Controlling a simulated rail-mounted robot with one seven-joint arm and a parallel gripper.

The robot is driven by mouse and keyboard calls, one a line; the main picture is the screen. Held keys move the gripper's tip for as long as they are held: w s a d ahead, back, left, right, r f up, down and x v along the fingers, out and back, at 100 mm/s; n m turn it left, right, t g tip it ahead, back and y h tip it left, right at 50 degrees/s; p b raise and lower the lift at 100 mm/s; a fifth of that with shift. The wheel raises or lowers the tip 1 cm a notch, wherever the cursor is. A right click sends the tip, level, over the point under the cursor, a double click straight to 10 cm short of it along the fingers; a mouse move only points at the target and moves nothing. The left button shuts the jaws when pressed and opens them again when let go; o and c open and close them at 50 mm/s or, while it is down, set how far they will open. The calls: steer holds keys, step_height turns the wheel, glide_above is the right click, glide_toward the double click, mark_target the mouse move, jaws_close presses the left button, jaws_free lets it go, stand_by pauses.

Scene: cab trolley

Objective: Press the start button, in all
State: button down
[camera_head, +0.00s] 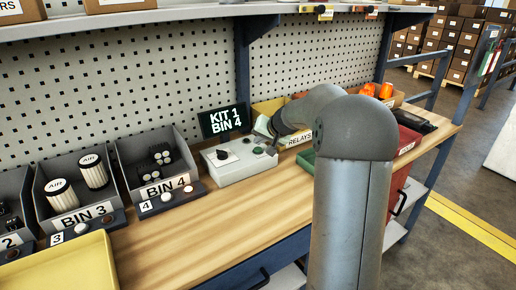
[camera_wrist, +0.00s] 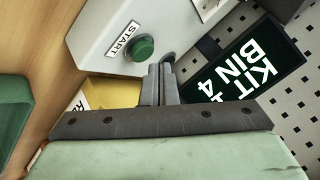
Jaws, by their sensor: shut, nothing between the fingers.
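The green start button (camera_wrist: 142,47) sits on a light grey control box (camera_wrist: 92,42) beside a START label (camera_wrist: 124,38) in the wrist view. In the head view the control box (camera_head: 240,168) stands on the bench, with the green button (camera_head: 258,150) near its right side. My gripper (camera_wrist: 160,68) is shut and empty. In the wrist view its fingertips lie just below and right of the button; I cannot tell the gap in depth. A dark round part (camera_wrist: 168,57) shows partly behind the fingertips.
A screen (camera_head: 225,120) reading KIT 1 BIN 4 stands behind the box. Bin 4 (camera_head: 165,189) and bin 3 (camera_head: 75,220) stand to the left, a yellow tray (camera_head: 65,268) in front. A RELAYS bin (camera_head: 299,138) and a red bin (camera_head: 407,141) are to the right.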

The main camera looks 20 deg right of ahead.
mark_target(260, 150)
steer(key=shift+r+p, duration=1.5)
steer(key=shift+r, duration=1.05)
steer(key=shift+f, duration=0.1)
